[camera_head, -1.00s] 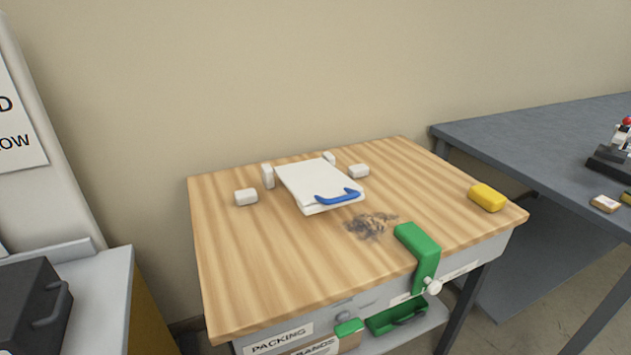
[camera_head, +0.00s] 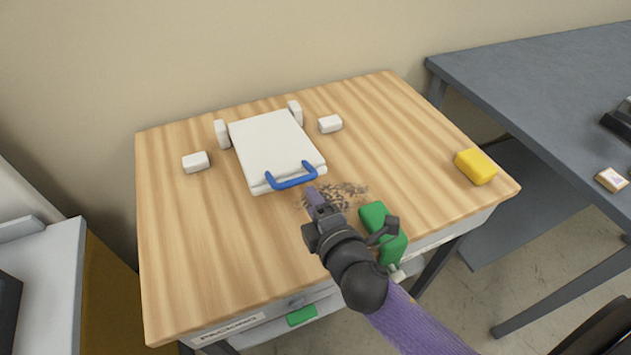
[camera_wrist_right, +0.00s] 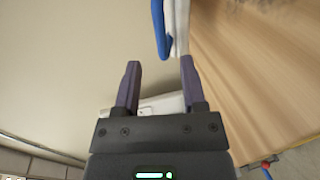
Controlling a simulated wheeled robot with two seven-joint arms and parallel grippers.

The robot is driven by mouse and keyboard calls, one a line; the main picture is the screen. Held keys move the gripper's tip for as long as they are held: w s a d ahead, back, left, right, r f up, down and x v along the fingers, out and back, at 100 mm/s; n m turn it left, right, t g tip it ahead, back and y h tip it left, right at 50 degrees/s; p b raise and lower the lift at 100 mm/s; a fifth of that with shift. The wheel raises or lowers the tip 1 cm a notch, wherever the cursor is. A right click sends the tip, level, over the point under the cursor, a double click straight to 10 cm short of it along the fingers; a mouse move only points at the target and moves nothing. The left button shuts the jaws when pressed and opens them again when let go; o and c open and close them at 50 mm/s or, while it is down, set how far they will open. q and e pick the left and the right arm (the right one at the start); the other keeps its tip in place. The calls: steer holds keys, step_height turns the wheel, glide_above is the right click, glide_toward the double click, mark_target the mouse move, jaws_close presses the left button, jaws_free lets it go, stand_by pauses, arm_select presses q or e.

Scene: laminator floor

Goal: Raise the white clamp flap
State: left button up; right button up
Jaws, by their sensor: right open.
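The white clamp flap (camera_head: 272,146) lies flat on the wooden table, with a blue handle (camera_head: 291,177) along its front edge. The flap's edge and the blue handle also show at the top of the right wrist view (camera_wrist_right: 160,30). My right gripper (camera_head: 312,193) is just in front of the handle, to its lower right in the head view. In the right wrist view its two fingers (camera_wrist_right: 160,72) are apart with nothing between them, and the handle is beyond the tips. My left gripper is not in view.
White blocks (camera_head: 196,162) (camera_head: 330,123) stand on either side of the flap. A green clamp (camera_head: 376,220) grips the table's front edge, close beside my right wrist. A yellow block (camera_head: 475,166) lies at the right. The table's left part is clear. A grey table (camera_head: 540,100) stands at right.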

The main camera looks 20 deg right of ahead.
mark_target(298, 179)
steer(key=b+x, duration=0.2)
steer(key=x, duration=0.6)
steer(key=shift+a, duration=0.1)
jaws_close()
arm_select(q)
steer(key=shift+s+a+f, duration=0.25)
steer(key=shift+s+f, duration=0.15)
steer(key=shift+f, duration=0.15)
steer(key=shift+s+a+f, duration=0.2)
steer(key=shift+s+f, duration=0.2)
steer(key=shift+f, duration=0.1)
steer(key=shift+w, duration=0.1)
arm_select(e)
steer(key=shift+f, duration=0.1)
